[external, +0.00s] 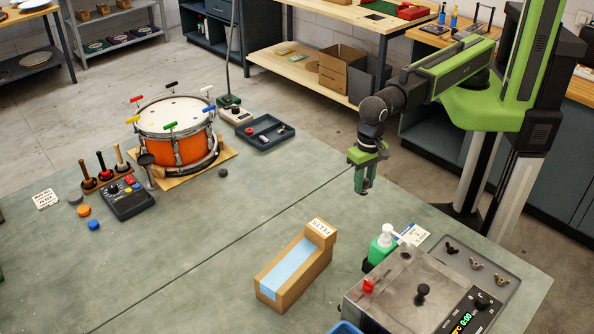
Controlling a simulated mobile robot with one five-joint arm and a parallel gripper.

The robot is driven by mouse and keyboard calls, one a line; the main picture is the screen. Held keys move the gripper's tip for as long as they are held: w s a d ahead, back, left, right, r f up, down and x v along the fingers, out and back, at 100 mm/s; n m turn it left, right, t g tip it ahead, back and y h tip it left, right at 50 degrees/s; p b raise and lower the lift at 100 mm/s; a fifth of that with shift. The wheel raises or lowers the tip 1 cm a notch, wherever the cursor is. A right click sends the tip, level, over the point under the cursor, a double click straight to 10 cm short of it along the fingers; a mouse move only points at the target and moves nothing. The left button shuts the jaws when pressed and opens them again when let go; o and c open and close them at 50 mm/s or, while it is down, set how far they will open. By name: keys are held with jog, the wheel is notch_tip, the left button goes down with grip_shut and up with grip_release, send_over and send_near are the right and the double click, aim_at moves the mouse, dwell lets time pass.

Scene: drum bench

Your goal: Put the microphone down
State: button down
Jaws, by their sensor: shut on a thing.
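My gripper (364,188) hangs pointing down above the right part of the green bench (255,215), to the right of the drum. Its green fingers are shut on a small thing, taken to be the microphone. The fingers hide most of it, and its shape cannot be made out at this size. The gripper is apart from the other things on the bench.
An orange drum (173,134) stands on a board at the back left. A dark tray (279,137) lies behind. A wooden felts box (318,262), a green bottle (381,246) and a metal machine (392,297) stand at the front right. The bench's middle is clear.

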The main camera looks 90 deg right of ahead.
jog(key=b, duration=0.3)
send_over(369, 229)
jog(key=f, duration=0.4)
jog(key=shift+w+d+f, duration=0.15)
jog(key=shift+w+d, duration=0.1)
jog(key=shift+s+a+f, duration=0.1)
jog(key=shift+s+a, duration=0.1)
jog(key=shift+a, duration=0.2)
notch_tip(369, 229, down, 4)
jog(key=b, duration=0.4)
jog(key=shift+f, duration=0.2)
jog(key=c, duration=1.1)
grip_release()
jog(key=shift+r, duration=0.1)
jog(key=shift+r, duration=0.1)
notch_tip(369, 229, up, 12)
jog(key=p, duration=1.2)
